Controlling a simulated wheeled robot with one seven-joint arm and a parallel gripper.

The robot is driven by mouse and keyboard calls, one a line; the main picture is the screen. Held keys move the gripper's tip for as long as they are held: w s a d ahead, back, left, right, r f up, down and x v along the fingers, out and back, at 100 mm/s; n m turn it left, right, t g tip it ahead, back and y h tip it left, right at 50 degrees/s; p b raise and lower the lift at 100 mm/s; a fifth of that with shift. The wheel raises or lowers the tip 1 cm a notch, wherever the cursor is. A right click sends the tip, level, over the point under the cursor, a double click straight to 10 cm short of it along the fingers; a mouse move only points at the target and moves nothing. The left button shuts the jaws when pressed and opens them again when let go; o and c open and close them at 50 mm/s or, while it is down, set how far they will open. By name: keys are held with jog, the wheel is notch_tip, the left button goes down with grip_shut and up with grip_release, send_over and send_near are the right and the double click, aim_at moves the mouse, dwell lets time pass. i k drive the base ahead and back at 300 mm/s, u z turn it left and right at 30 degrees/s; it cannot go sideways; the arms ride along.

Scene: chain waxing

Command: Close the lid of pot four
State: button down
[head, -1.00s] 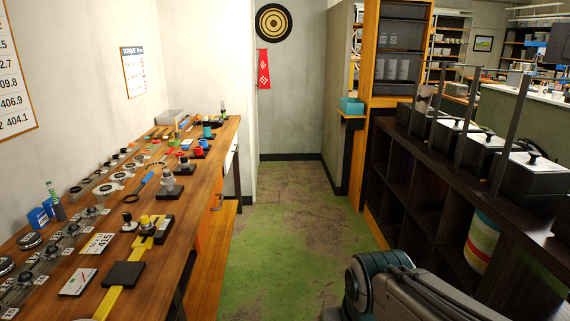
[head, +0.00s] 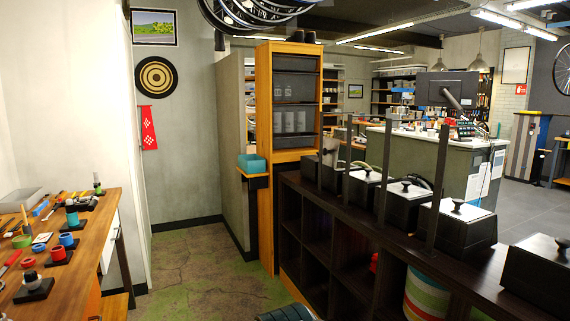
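A row of black box-shaped pots stands on the dark shelf unit at the right. The nearest pot (head: 540,272) is cut off by the right edge. Farther back come a pot (head: 456,228), another pot (head: 403,204) and a smaller-looking pot (head: 361,190), each with a pale lid lying flat and a dark knob. The farthest pot (head: 322,176) has a lid-like plate (head: 331,151) standing tilted up. No numbers are readable, so I cannot tell which is pot four. My gripper is not in view; only a piece of my arm shows at the bottom edge.
Upright dark posts (head: 387,165) rise along the dark shelf unit (head: 318,235). A wooden cabinet (head: 264,200) stands at its far end. A wooden workbench (head: 75,275) with small tools is at the left. The floor (head: 200,265) between them is clear.

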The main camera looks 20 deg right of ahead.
aim_at(330, 145)
jog(key=z, duration=0.95)
jog(key=i, duration=1.3)
jog(key=u, duration=1)
jog(key=i, duration=1.1)
jog(key=z, duration=0.45)
jog(key=i, duration=1.1)
jog(key=z, duration=0.85)
